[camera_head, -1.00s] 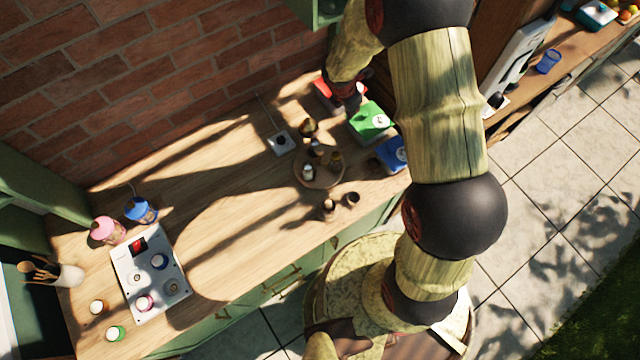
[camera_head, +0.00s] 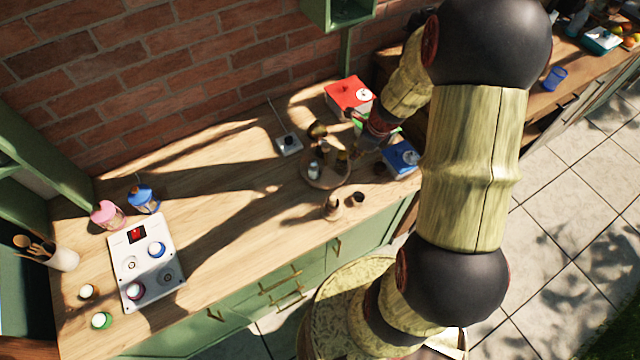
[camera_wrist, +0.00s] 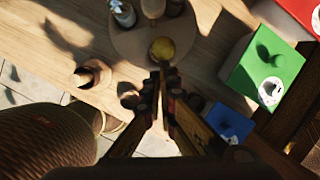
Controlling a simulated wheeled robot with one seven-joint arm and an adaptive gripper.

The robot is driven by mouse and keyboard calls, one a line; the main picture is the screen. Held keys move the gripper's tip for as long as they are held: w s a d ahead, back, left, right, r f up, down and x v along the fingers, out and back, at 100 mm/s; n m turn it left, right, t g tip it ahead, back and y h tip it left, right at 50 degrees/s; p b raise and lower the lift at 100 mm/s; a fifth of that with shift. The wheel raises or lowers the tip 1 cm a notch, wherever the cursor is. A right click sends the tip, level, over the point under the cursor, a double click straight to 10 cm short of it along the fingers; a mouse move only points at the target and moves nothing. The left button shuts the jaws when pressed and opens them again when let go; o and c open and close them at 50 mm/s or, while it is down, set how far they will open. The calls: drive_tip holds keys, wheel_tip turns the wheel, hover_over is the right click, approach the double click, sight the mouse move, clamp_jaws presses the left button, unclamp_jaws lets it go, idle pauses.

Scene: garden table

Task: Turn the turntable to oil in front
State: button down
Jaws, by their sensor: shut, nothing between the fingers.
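The round wooden turntable (camera_head: 312,181) stands on the counter; it also shows in the wrist view (camera_wrist: 127,43). A container with a yellow top (camera_wrist: 162,50), possibly the oil, is on its right side in the head view (camera_head: 342,158). A pale-topped jar (camera_head: 314,168) is at its left and front; a dark, gold-topped container (camera_head: 317,131) is at its back. My gripper (camera_wrist: 162,78) is shut and empty. Its tips appear close to the yellow-topped container at the turntable's right edge; contact cannot be told. Labels are unreadable.
Red (camera_head: 347,92), green (camera_wrist: 262,72) and blue (camera_head: 402,157) boxes line the right side, the green one mostly behind my gripper in the head view. Two small brown vessels (camera_head: 332,207) (camera_head: 356,199) stand in front of the turntable. The counter to its left is mostly clear.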

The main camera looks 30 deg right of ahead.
sight(329, 181)
drive_tip(key=a+f+n+b, duration=0.1)
drive_tip(key=f, duration=0.2)
drive_tip(key=a+f, duration=0.1)
drive_tip(key=f, duration=0.3)
drive_tip(key=s+a+f+n+g+b, duration=0.1)
drive_tip(key=a+f, duration=0.1)
drive_tip(key=f, duration=0.1)
drive_tip(key=shift+s+f+n+y+b, duration=0.1)
drive_tip(key=shift+f+n+y+b, duration=0.2)
drive_tip(key=shift+y+b, duration=0.1)
drive_tip(key=shift+w+a+r, duration=0.15)
drive_tip(key=shift+w+a, duration=0.65)
drive_tip(key=shift+w, duration=0.1)
drive_tip(key=shift+w+a, duration=0.5)
drive_tip(key=shift+a, duration=0.05)
